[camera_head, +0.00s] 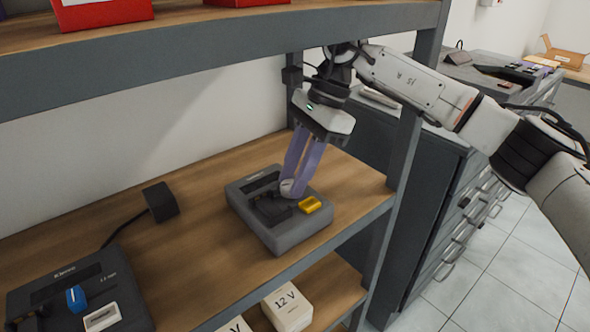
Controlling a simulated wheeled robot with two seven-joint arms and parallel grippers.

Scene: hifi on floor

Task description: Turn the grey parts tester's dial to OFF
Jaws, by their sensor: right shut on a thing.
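The grey parts tester (290,236) lies on the wooden middle shelf, with a dark slot along its back left, a black part on its top and a yellow piece at its right. My right gripper (292,187) reaches down from above with purple fingers. My left gripper is not in view.
A darker device (115,283) with a blue piece stands at the front left, and a black adapter block (161,202) is behind it. The upper shelf (220,56) overhangs. A shelf post (398,170) stands right of the tester. White 12 V boxes (287,306) are below.

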